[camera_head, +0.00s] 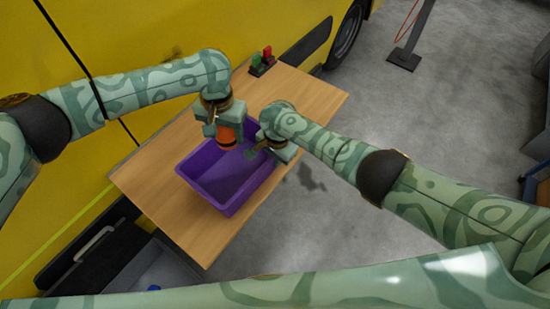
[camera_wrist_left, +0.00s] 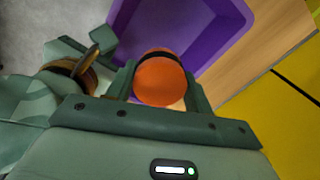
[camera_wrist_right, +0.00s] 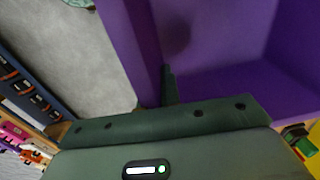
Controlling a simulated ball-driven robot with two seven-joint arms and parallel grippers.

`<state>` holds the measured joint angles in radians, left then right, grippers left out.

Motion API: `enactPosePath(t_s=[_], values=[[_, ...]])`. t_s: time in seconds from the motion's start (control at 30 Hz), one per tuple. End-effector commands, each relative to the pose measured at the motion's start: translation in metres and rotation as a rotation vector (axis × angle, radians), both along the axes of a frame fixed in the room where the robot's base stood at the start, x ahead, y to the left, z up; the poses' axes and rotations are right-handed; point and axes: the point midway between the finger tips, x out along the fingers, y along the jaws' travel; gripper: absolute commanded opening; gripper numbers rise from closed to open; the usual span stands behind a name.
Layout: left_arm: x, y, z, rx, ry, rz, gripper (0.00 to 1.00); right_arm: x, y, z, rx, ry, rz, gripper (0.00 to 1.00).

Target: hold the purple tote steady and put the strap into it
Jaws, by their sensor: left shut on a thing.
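The purple tote (camera_head: 213,181) stands on the wooden table, its inside empty where I can see it. My left gripper (camera_head: 227,133) is shut on the strap (camera_head: 228,138), an orange rounded bundle with a black band. In the left wrist view the strap (camera_wrist_left: 160,80) sits between the fingers, overlapping the tote's edge (camera_wrist_left: 205,60) in the picture. My right gripper (camera_head: 262,148) is at the tote's right side. In the right wrist view one finger (camera_wrist_right: 168,86) shows against the tote wall (camera_wrist_right: 138,45); the other is not visible, so its grip is unclear.
The table (camera_head: 150,182) has bare wood left of and behind the tote. A small holder with red and green items (camera_head: 262,62) stands at its far end. A yellow vehicle (camera_head: 150,35) borders the left side. Open floor (camera_head: 320,215) lies to the right.

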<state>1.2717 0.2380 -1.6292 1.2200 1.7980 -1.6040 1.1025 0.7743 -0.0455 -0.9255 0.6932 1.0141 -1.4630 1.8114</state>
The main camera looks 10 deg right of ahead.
Motion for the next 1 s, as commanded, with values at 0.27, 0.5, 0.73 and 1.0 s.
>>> enactPosePath(t_s=[0.27,0.5,0.73,1.0], values=[[0.0,0.0,-0.02,0.0,0.0,0.001,0.23,0.0,-0.001,-0.001,-0.003,0.001,0.001,0.0],[0.0,0.0,-0.036,-0.001,0.0,0.001,0.23,-0.001,-0.001,-0.001,-0.003,0.001,0.001,0.0],[0.0,0.0,-0.053,-0.002,0.001,0.002,0.23,-0.001,-0.001,-0.001,-0.003,0.001,0.001,0.0],[0.0,0.0,-0.072,-0.001,0.0,0.002,0.23,-0.001,-0.001,-0.001,-0.004,0.002,0.001,0.0]])
